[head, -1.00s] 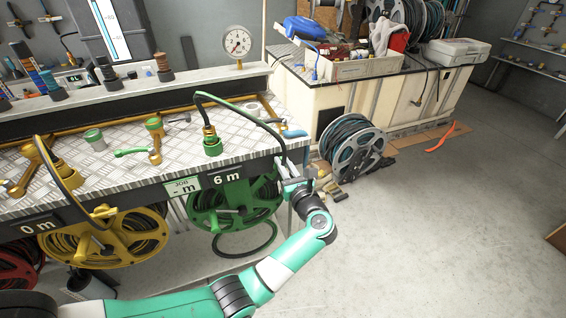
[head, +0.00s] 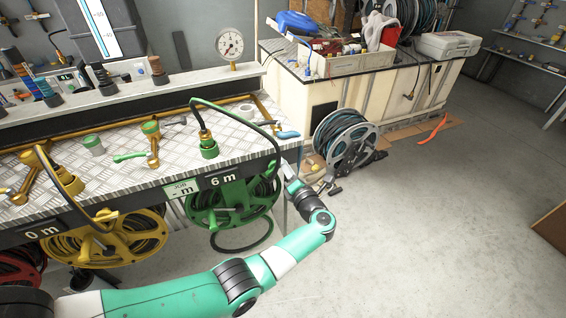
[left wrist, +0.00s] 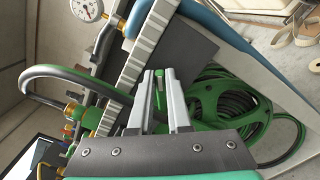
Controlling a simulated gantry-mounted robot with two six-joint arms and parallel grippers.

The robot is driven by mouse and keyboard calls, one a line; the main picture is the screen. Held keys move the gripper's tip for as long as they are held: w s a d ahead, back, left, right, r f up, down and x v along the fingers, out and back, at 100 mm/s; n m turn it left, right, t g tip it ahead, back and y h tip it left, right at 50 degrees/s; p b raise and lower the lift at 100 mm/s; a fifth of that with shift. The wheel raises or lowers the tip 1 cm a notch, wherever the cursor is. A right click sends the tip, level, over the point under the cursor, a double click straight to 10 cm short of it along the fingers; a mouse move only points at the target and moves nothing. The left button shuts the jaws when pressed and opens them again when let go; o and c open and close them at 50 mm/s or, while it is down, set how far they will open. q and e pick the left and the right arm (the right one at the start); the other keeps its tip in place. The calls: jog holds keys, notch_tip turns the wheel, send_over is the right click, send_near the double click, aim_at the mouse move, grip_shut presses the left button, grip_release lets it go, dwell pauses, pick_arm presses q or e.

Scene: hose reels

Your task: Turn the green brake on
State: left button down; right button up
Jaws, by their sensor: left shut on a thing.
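The green hose reel (head: 240,200) hangs under the bench's front edge, below the "6 m" label. My left gripper (head: 288,172) is at the bench's right front corner, just right of this reel. In the left wrist view, my left gripper (left wrist: 160,100) is shut on a narrow upright green piece (left wrist: 158,88), which looks like the green brake. The reel (left wrist: 215,105) lies right behind the fingers there. In the head view the brake is hidden by my gripper. My right gripper is in neither view.
A yellow reel (head: 105,240) hangs left of the green one. A dark hose (head: 235,110) arches from a green fitting (head: 208,148) over the bench edge, close to my gripper. A loose grey reel (head: 345,145) stands on the floor. The floor at right is open.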

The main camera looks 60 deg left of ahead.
pick_arm(q)
jog(key=shift+w+f+m, duration=0.1)
jog(key=shift+f+m, duration=0.15)
jog(key=shift+m, duration=0.9)
jog(key=shift+w+f+m, duration=0.1)
jog(key=shift+f+m, duration=0.2)
jog(key=shift+m, duration=0.9)
jog(key=shift+w+f+m, duration=0.1)
jog(key=shift+f+m, duration=0.15)
jog(key=shift+m, duration=0.9)
jog(key=c, duration=0.9)
grip_release()
jog(key=shift+s, duration=0.1)
jog(key=shift+o, duration=0.2)
jog(key=s+d+p, duration=0.1)
jog(key=d+p, duration=0.1)
jog(key=d, duration=0.9)
jog(key=shift+d+p, duration=0.3)
jog(key=shift+p, duration=0.1)
